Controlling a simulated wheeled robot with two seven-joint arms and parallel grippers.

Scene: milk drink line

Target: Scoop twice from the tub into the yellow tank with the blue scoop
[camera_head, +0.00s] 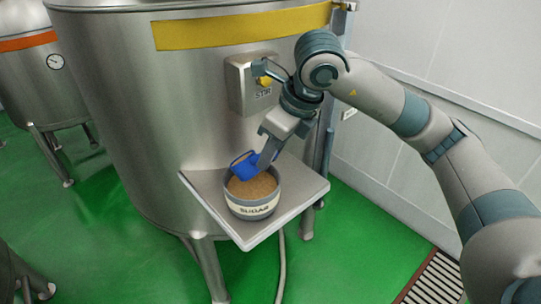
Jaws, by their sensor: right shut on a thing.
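A grey tub (252,207) labelled SUGAR stands on a metal shelf at the front of the tank and holds brown grains. The big steel tank (140,110) carries a yellow band (240,27) near its top. My right gripper (268,155) points down over the tub's back edge. It is shut on the blue scoop (244,168), whose bowl is tilted at the tub's back left rim, over the grains. I cannot tell whether the scoop touches the grains or holds any. My left gripper is not in view.
The metal shelf (215,207) has bare room left of the tub. A grey STIR box (240,90) with a yellow knob is on the tank wall behind my gripper. A second tank (50,90) with an orange band stands at the far left. A white wall is on the right.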

